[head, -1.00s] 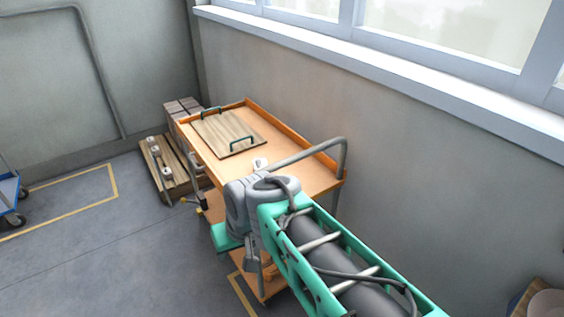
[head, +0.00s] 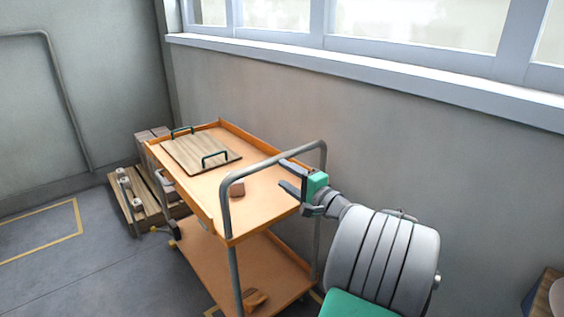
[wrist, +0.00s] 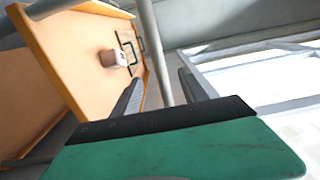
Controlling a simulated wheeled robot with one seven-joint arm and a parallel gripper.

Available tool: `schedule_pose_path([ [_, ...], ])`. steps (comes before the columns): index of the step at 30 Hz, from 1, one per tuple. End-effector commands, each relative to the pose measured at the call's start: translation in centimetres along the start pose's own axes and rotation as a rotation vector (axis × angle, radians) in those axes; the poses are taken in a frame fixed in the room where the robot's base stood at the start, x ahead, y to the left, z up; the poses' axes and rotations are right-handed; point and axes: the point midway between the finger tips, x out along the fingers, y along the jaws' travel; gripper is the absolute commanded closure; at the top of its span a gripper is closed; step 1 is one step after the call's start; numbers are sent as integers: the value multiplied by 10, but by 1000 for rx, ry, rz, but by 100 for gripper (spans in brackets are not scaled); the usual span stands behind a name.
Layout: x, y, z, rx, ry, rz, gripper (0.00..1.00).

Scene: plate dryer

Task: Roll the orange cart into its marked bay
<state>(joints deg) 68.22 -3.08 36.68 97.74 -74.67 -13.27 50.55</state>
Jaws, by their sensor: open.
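The orange cart (head: 262,207) stands along the wall, with two shelves and a grey tubular push handle (head: 235,189) at its near end. A wooden board (head: 190,152) with two green handles and a small brown block (head: 238,188) are on its top. My gripper (head: 283,174) is open at the right part of the handle bar. In the wrist view the bar (wrist: 150,30) runs between the two open fingers (wrist: 160,95); I cannot tell how deep.
A brown object (head: 545,298) is at lower right. Floor at left is clear.

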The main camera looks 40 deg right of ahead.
Motion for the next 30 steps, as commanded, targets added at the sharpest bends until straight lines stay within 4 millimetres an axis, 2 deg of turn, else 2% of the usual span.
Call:
schedule_pose_path([
  [1,16,-1,3,-1,-8,0,49],
  [6,62,-3,2,0,-5,2,49],
  [9,81,-2,1,-1,-4,2,49],
  [12,92,0,1,-2,-1,2,49],
  [21,96,1,0,-2,0,2,50],
  [30,95,1,0,-2,0,2,74],
])
